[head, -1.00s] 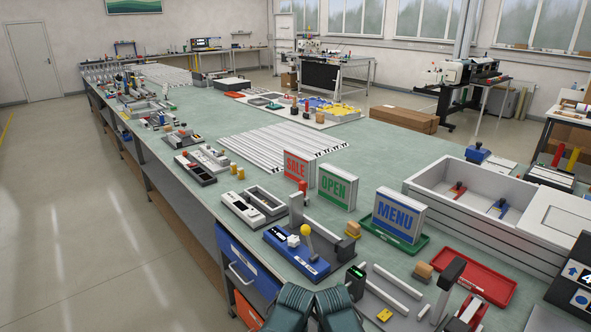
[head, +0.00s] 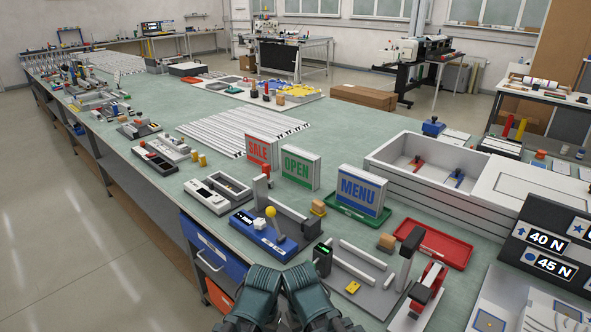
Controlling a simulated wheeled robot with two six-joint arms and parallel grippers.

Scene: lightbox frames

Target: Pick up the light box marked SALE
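The light box marked SALE (head: 260,151) stands upright on the long green workbench, with a red face and pale lettering. Dark teal parts of my own arms show at the bottom centre of the head view, well short of the SALE box. I cannot make out fingertips of either gripper.
Between my arms and the SALE box are a blue device with a yellow knob (head: 264,233) and a grey fixture (head: 296,219). White strips (head: 240,128) lie behind the box. A red tray (head: 433,246) and a large white case (head: 440,185) are to the right.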

